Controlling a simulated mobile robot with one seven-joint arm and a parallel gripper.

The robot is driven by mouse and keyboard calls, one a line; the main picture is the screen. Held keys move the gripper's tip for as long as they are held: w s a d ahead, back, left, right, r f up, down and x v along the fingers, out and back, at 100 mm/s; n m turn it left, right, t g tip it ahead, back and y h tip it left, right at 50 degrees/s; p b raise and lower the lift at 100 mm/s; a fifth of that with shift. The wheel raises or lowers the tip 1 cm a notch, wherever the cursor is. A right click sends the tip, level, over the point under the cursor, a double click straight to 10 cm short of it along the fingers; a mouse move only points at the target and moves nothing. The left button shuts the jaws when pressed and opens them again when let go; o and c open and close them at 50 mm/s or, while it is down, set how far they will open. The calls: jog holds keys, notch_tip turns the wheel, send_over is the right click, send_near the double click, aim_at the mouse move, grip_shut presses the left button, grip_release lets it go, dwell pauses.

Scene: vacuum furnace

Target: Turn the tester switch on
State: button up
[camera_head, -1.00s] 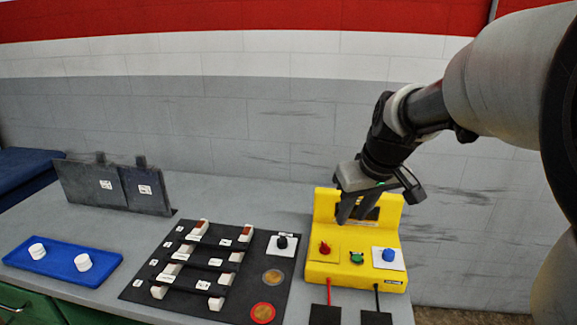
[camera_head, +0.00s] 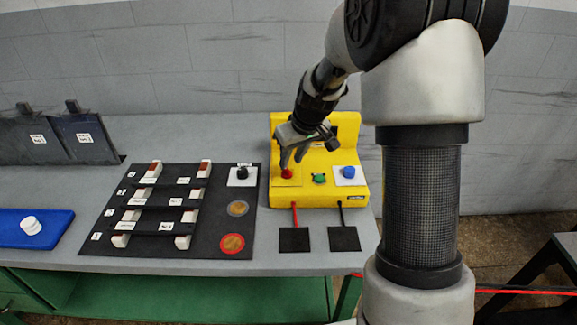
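The yellow tester (camera_head: 333,196) stands on the grey table, with a sloping front panel and an upright back. Its panel carries a red knob (camera_head: 287,174) at left, a green knob (camera_head: 319,179) in the middle and a blue knob (camera_head: 349,172) on a white plate at right. I cannot read which of these is the switch. My gripper (camera_head: 291,162) points down just above and behind the red knob. Its two fingers show a gap between them, with nothing seen held. I cannot tell whether a fingertip touches the knob. My gripper hides part of the tester's back.
A black board (camera_head: 95,235) with white blocks, a black knob (camera_head: 241,174) and round discs lies left of the tester. Red and black leads run to black pads (camera_head: 295,240) in front. A blue tray (camera_head: 20,241) is at far left. Grey wall stands behind.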

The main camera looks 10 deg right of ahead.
aim_at(289, 170)
jog(key=shift+x, duration=2.15)
jog(key=shift+c, duration=0.4)
grip_shut()
